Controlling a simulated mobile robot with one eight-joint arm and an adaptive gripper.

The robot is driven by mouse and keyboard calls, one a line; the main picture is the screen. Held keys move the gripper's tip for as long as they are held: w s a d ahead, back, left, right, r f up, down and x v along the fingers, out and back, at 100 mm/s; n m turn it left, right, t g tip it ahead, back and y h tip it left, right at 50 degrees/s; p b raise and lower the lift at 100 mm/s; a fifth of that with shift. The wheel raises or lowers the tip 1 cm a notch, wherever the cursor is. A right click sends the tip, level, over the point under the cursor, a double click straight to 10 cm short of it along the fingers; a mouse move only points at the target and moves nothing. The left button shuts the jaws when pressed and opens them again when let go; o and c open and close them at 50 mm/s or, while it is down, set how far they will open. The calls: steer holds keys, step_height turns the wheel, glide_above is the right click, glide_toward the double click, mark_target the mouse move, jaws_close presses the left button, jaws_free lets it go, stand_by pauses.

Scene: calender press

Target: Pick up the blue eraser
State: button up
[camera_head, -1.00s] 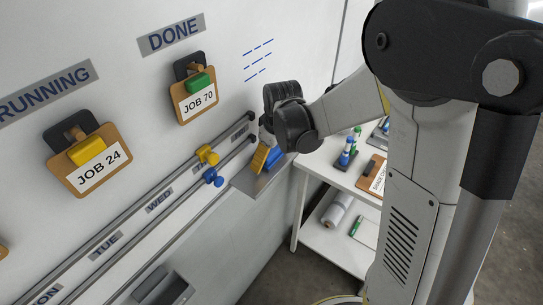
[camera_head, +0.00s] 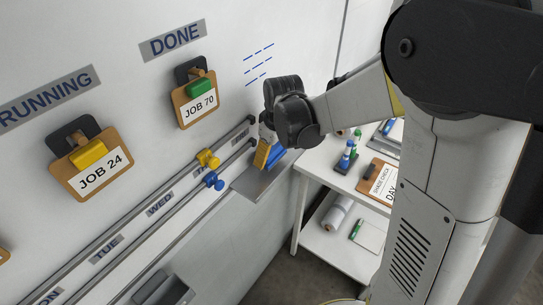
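The blue eraser (camera_head: 277,155) is small in view, at the small grey ledge tray (camera_head: 245,184) at the right end of the board. My gripper (camera_head: 267,153) is at the tray, directly at the eraser, with a yellow part on its near side. My wrist hides much of the gripper and part of the eraser. I cannot tell whether the fingers are open or closed on the eraser.
Two rails run along the board, with a yellow knob (camera_head: 208,158) and a blue knob (camera_head: 214,180). A white table (camera_head: 322,165) with markers and a clipboard (camera_head: 380,180) stands to the right. Clipboards hang on the board at left.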

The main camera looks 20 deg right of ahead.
step_height(320, 180, up, 2)
steer(key=shift+r, duration=0.1)
steer(key=s+d+r+p, duration=0.1)
steer(key=s+d+r, duration=0.5)
steer(key=d, duration=0.3)
steer(key=shift+s+r, duration=0.3)
steer(key=shift+s, duration=0.35)
steer(key=o, duration=0.4)
steer(key=c, duration=0.4)
